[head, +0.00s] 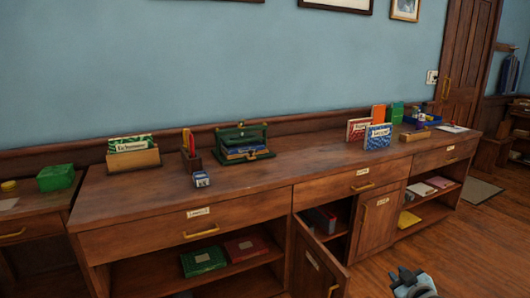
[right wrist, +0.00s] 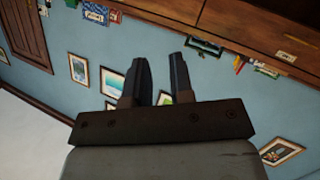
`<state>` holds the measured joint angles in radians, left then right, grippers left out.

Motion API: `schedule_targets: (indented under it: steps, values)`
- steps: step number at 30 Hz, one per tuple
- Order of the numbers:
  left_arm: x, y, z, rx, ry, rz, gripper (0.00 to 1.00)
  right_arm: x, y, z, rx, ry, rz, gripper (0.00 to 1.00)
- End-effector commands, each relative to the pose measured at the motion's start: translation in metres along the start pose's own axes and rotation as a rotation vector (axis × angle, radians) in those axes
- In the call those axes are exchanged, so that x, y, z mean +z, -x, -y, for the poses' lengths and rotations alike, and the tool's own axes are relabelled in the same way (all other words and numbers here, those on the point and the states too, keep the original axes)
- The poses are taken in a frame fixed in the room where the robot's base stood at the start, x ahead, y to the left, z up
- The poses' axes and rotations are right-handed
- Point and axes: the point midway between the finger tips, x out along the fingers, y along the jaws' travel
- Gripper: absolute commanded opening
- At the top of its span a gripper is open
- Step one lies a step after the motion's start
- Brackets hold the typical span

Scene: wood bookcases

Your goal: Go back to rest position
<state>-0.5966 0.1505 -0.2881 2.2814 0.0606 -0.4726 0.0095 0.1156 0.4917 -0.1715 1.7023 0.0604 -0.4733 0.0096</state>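My right gripper (head: 411,281) shows at the bottom edge of the head view, low in front of the wooden cabinet (head: 240,214) and right of its open door (head: 318,262). In the right wrist view its two dark fingers (right wrist: 158,62) stand apart with nothing between them. That view is turned over, with the wall and its framed pictures behind the fingers. My left gripper is not in view.
The cabinet top holds a green box (head: 242,143), a wooden card box (head: 134,158), books (head: 377,137) and a blue tray (head: 422,121). The open door sticks out toward me. Wooden floor (head: 460,245) at the right is clear.

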Motion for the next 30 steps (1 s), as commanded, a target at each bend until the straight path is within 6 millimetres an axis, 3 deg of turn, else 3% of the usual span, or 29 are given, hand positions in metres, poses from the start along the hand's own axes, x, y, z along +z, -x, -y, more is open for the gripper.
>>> schedule_targets:
  steps: [1,6,9,12,18,22,24,30]
  values:
    - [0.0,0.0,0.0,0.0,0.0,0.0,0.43,0.01,0.019,0.038,-0.048,-0.025,0.004,0.22]
    - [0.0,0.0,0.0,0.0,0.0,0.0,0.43,0.025,0.095,0.143,-0.185,-0.128,0.009,0.22]
    - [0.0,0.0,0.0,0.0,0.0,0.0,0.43,0.024,0.145,0.191,-0.249,-0.203,0.014,0.22]
    - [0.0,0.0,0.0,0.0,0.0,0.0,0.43,0.018,0.188,0.222,-0.292,-0.27,0.018,0.22]
    - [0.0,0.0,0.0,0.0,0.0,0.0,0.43,0.002,0.254,0.256,-0.34,-0.387,0.029,0.22]
    - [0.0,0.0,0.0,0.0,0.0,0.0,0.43,-0.01,0.289,0.267,-0.354,-0.456,0.037,0.22]
    - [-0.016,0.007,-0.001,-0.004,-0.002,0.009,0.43,-0.025,0.293,0.258,-0.351,-0.449,0.044,0.22]
    - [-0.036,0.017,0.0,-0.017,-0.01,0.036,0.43,-0.043,0.299,0.245,-0.345,-0.434,0.072,0.22]
